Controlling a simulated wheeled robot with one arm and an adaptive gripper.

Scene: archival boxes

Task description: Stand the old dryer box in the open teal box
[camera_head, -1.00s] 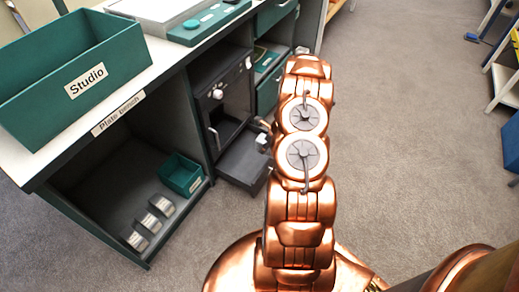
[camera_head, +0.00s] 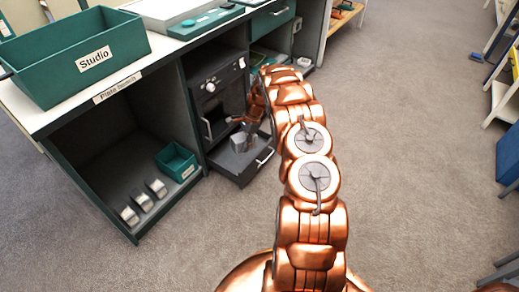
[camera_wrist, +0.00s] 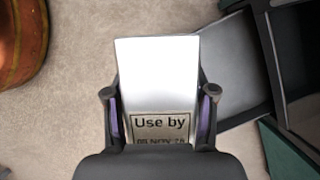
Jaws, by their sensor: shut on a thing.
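My gripper (camera_wrist: 159,94) is shut on a white box in the wrist view (camera_wrist: 157,75). The box's label reads "Use by" with a partly cut-off date, and its lower end is hidden by my gripper. In the head view, my gripper and the pale box (camera_head: 238,142) are small, near the open drawer of the black dryer cabinet (camera_head: 208,87). A large open teal box (camera_head: 122,47) labelled "Studio" stands on the bench top. A smaller open teal box (camera_head: 178,160) sits inside the lower bench bay, its label too small to read.
The grey drawer (camera_head: 232,166) sticks out from the cabinet; a grey tray-like part (camera_wrist: 228,70) shows beside the held box. Several metal-looking pieces (camera_head: 143,201) lie in the open bay, left of the small teal box. Carpet (camera_head: 410,150) is clear at right, before shelves.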

